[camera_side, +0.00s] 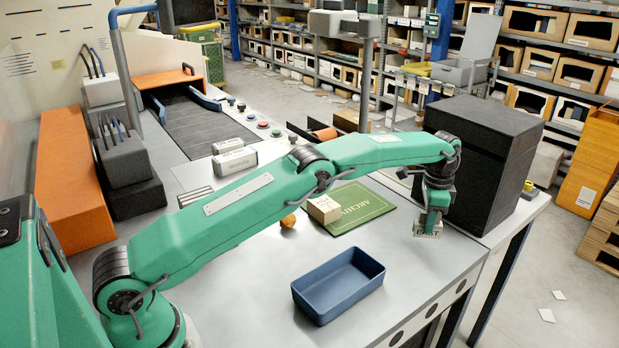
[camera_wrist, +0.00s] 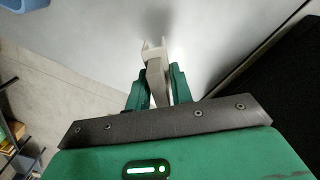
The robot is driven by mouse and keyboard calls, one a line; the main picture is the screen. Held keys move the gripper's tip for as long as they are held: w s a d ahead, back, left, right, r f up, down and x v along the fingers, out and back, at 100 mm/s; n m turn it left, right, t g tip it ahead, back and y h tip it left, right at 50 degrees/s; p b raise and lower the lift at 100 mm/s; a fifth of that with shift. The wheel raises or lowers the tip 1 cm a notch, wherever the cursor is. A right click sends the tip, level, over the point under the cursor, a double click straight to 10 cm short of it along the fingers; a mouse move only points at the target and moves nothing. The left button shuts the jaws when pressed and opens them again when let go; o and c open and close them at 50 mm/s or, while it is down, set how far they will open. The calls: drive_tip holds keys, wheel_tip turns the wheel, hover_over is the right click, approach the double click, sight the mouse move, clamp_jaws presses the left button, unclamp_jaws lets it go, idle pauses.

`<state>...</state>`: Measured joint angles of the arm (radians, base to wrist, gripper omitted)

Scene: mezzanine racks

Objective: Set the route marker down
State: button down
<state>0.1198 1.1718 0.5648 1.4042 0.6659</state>
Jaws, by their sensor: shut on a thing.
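The route marker (camera_side: 427,229) is a small pale grey piece with "EAST" lettering on its face. My gripper (camera_side: 431,215) points down and is shut on it, at the right part of the grey table (camera_side: 400,290), near the right edge. In the side view its lower edge is at or just above the table top; I cannot tell if it touches. In the wrist view, the marker (camera_wrist: 154,62) shows between the green fingers of my gripper (camera_wrist: 158,88), with bare table beyond it.
A dark box (camera_side: 485,165) stands close behind and right of my gripper. A green mat (camera_side: 365,208) to its left carries a cardboard box (camera_side: 324,208), beside a small orange-brown object (camera_side: 289,222). A blue tray (camera_side: 304,297) sits front left. Table around the marker is bare.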

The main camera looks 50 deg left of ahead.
drive_tip(key=shift+f, duration=2)
drive_tip(key=shift+f, duration=0.1)
drive_tip(key=c, duration=1.2)
unclamp_jaws()
drive_tip(key=shift+c, duration=0.2)
wheel_tip(320, 180, up, 11)
drive_tip(key=shift+r, duration=0.5)
drive_tip(key=shift+r, duration=0.1)
